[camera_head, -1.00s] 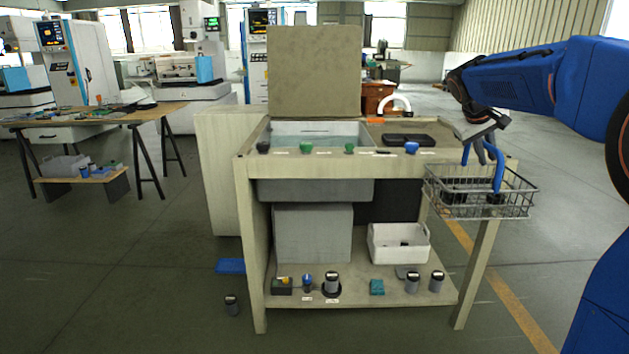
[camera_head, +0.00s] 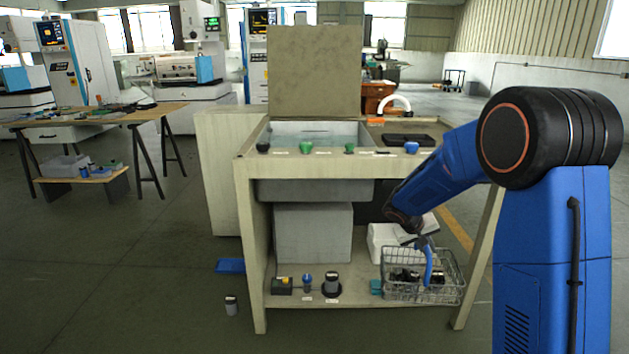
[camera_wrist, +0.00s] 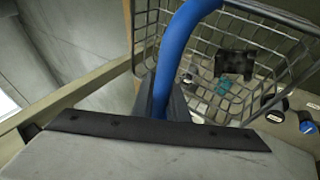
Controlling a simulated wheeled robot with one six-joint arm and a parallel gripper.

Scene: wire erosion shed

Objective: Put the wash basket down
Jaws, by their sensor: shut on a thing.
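The wire wash basket (camera_head: 393,288) hangs from its blue handle (camera_head: 429,268) in front of the bench, at the height of the lower shelf (camera_head: 315,316), right side. My gripper (camera_head: 424,242) is shut on the handle at its top. In the wrist view, the handle (camera_wrist: 178,45) runs between my dark fingers (camera_wrist: 168,103), with the basket's mesh (camera_wrist: 205,50) beyond. A dark part (camera_wrist: 236,63) lies in the basket. I cannot tell whether the basket's bottom touches the shelf.
A white bin (camera_head: 381,240) stands behind the basket, partly hidden. The bench's right leg (camera_head: 480,255) is close on the right.

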